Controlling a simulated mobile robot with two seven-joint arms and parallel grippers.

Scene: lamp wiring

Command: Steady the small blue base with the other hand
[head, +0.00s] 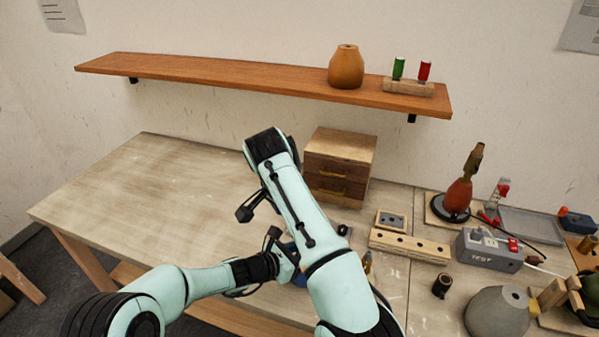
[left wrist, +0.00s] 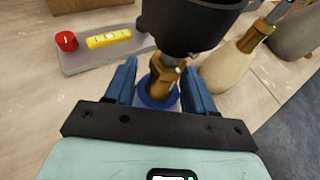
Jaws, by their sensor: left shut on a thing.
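The small blue base (left wrist: 158,98) is in the left wrist view, with a brass fitting (left wrist: 165,76) upright on it. My left gripper (left wrist: 160,88) has one blue finger on each side of the base and is shut on it. In the head view my left gripper (head: 289,262) is low at the centre, over the table's front part. Blue shows there, partly hidden by my right arm. My right arm crosses the middle of the head view, and its fingers cannot be made out. A dark rounded body hangs just above the brass fitting in the left wrist view.
A wooden drawer box (head: 341,165) stands behind my arms. A drilled wooden block (head: 410,246), a grey test box (head: 489,250) and a grey rounded shade (head: 496,311) stand to the right. A shelf (head: 225,76) runs above. The table's left part (head: 150,190) is clear.

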